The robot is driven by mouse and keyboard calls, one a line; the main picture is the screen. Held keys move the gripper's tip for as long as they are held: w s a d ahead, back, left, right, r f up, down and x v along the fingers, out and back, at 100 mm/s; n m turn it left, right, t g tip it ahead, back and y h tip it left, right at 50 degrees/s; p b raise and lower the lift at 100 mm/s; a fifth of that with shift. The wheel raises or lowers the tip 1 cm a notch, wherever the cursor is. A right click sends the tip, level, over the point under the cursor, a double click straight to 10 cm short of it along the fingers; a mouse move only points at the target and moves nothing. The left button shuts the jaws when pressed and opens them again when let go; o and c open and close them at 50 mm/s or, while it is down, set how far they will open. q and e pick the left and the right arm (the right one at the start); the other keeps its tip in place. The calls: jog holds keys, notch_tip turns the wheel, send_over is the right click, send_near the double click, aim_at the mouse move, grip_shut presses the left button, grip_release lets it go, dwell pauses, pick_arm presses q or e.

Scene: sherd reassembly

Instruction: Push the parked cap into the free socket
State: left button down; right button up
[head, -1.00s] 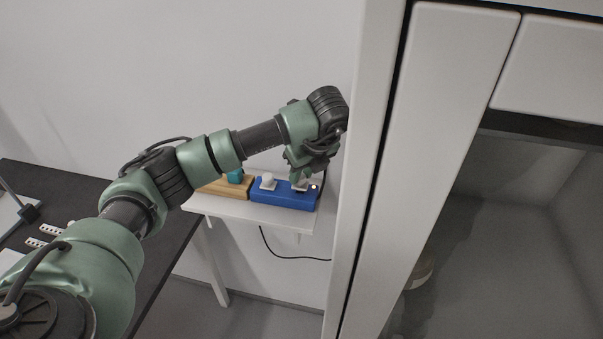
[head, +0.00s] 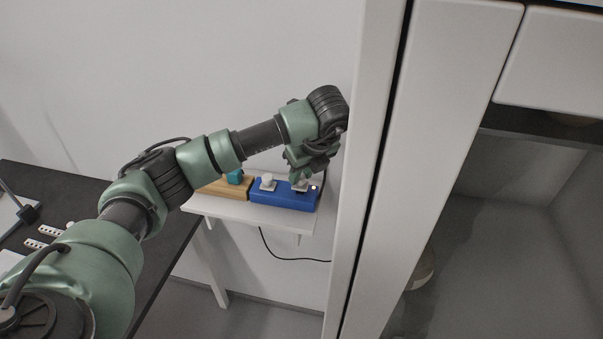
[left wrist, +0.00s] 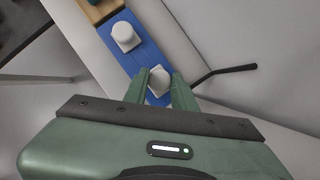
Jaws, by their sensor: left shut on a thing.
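A blue socket strip (head: 272,194) lies on a small white shelf. My left gripper (left wrist: 159,87) points down at the strip's right end, its fingers closed on a white cap (left wrist: 159,80). That cap also shows below the fingers in the head view (head: 300,186). It is at the strip's top face; I cannot tell whether it is fully seated. A second white cap (head: 268,182) sits on the strip to the left, clear of the gripper; it also shows in the left wrist view (left wrist: 125,36). My right gripper is not in view.
A wooden block (head: 229,188) with a teal piece (head: 236,177) stands left of the strip on the shelf (head: 245,212). A small light (head: 314,187) glows at the strip's right end. A tall pale cabinet (head: 430,150) stands close on the right. A black cable (head: 290,258) hangs below.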

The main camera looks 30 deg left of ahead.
pick_arm(q)
jog(key=shift+f+b, duration=0.8)
jog(key=shift+f, duration=0.15)
dwell(0.4)
jog(key=c, duration=0.7)
grip_release()
jog(key=shift+r, duration=0.1)
jog(key=shift+o, duration=0.2)
jog(key=shift+r+p, duration=1.95)
jog(key=shift+r, duration=2.05)
jog(key=shift+f, duration=0.1)
